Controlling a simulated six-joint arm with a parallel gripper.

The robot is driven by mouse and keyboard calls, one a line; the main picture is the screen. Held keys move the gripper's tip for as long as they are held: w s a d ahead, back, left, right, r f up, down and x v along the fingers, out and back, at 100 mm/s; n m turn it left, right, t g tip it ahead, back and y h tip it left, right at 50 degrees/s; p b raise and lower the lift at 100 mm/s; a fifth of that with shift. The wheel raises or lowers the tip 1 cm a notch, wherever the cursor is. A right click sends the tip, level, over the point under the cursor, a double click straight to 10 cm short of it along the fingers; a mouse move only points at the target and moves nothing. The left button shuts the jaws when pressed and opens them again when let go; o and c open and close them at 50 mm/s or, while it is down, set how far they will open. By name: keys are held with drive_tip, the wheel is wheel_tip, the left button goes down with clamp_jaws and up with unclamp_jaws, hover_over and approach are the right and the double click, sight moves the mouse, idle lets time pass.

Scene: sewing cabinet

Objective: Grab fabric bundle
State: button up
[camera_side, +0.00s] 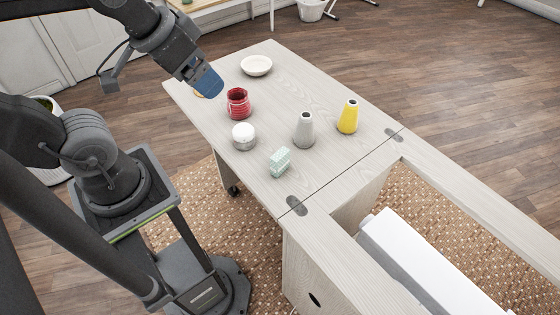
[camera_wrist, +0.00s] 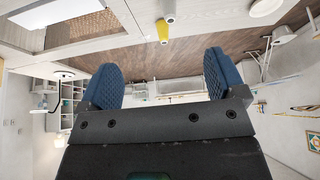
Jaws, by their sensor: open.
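The fabric bundle (camera_side: 279,161) appears to be the small pale mint, patterned bundle near the front of the tabletop in the side view. I cannot make it out in the wrist view. My gripper (camera_side: 209,81) is raised near the table's far left edge, well away from the bundle, up and to the left of it in the picture. In the wrist view, its two blue fingers stand wide apart with nothing between them, so my gripper (camera_wrist: 163,76) is open and empty.
The table (camera_side: 300,82) also holds a red jar (camera_side: 238,103), a white-topped pot (camera_side: 243,136), a grey cone (camera_side: 304,130), a yellow cone (camera_side: 348,117) and a white bowl (camera_side: 256,65). The pot and grey cone flank the bundle. An open cabinet frame (camera_side: 480,205) adjoins the table's right side.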

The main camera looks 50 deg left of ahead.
drive_tip(key=m+g, duration=0.6)
drive_tip(key=m, duration=1)
hover_over(280, 154)
wheel_tip(280, 154, down, 18)
drive_tip(key=f, duration=0.8)
drive_tip(key=shift+s+d+f, duration=0.1)
drive_tip(key=shift+d+f, duration=0.15)
drive_tip(key=shift+f, duration=0.05)
drive_tip(key=shift+a+f, duration=0.15)
drive_tip(key=shift+f, duration=1.2)
drive_tip(key=shift+a+f, duration=0.15)
drive_tip(key=shift+f, duration=1.15)
drive_tip(key=shift+c, duration=0.2)
drive_tip(key=c, duration=0.9)
drive_tip(key=shift+c, duration=0.2)
